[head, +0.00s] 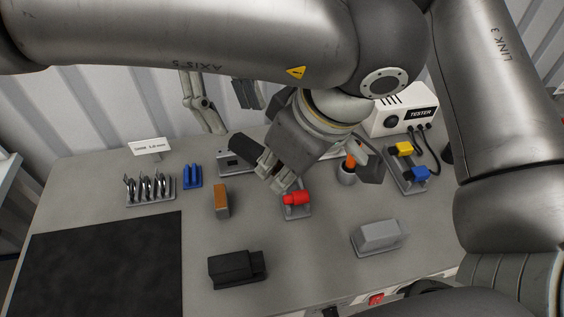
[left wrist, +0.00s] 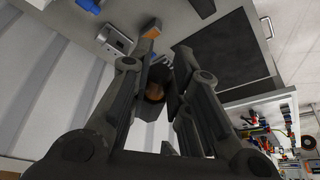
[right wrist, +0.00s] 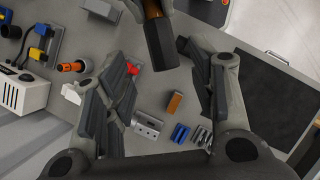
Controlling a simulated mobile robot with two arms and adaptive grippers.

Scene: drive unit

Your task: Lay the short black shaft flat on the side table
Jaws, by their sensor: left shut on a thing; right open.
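The short black shaft (head: 243,147) is a dark cylinder held tilted above the workbench, sticking out to the left of my left gripper (head: 271,170). In the left wrist view its round brown end (left wrist: 155,92) faces me between the closed fingers. My left gripper is shut on it. My right gripper (head: 222,103) is open and empty near the back wall, partly hidden by my left arm. In the right wrist view the shaft (right wrist: 160,45) comes in from the top, between the spread fingers. A separate table (head: 8,157) shows only its edge at far left; I cannot tell if it is the side table.
The workbench carries a black mat (head: 100,265), a brown block (head: 222,200), a black block (head: 235,269), a grey block (head: 378,237), a red part (head: 296,199), a rack of discs (head: 150,190) and the tester (head: 403,110). The mat is bare.

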